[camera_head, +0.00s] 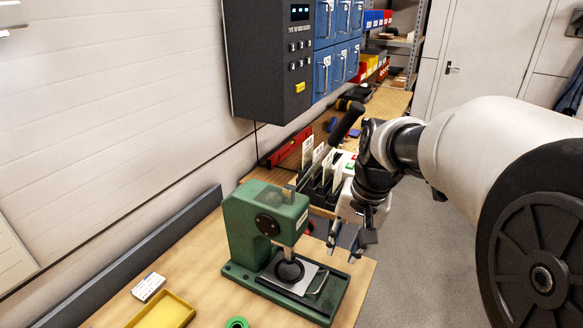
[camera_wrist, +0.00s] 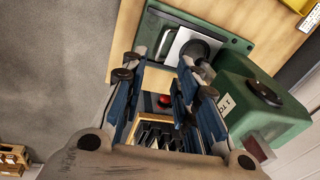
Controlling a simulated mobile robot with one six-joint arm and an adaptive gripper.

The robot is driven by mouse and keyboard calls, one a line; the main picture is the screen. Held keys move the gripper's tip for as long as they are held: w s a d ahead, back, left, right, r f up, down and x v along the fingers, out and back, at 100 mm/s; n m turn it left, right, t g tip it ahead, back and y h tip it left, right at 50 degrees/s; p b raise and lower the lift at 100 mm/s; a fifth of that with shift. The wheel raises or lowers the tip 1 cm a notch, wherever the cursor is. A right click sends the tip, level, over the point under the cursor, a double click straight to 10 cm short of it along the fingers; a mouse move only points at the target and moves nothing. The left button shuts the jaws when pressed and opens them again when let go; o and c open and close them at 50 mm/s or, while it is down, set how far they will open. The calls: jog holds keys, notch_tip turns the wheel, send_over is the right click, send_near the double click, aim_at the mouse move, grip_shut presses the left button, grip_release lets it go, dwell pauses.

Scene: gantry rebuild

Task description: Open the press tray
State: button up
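The green press (camera_head: 262,222) stands on the wooden bench; its green body also shows at the right of the wrist view (camera_wrist: 245,100). Its tray, a silver plate (camera_head: 311,272), lies on the press base under the dark round ram. A thin metal handle (camera_head: 319,283) is on the tray's right side. In the wrist view the plate (camera_wrist: 178,45) and handle (camera_wrist: 164,44) show at the top, beyond the fingers. My gripper (camera_head: 347,244) is open and empty, above and to the right of the handle, apart from it. Its blue-padded fingers (camera_wrist: 164,85) have a wide gap.
A dark control cabinet (camera_head: 268,60) hangs above. Open floor (camera_head: 415,250) lies to the right.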

jog(key=m+p, duration=0.1)
send_near(323, 281)
jog(key=shift+g, duration=0.3)
jog(key=f+b, duration=0.1)
jog(key=f, duration=0.1)
jog(key=w+f+b, duration=0.1)
jog(key=f+b, duration=0.1)
jog(key=f, duration=0.1)
jog(key=f+b, duration=0.1)
jog(key=f, duration=0.1)
jog(key=shift+w+a+f+b, duration=0.2)
jog(key=shift+w+a+b, duration=0.05)
jog(key=shift+a+b, duration=0.15)
jog(key=shift+c, duration=0.4)
grip_shut()
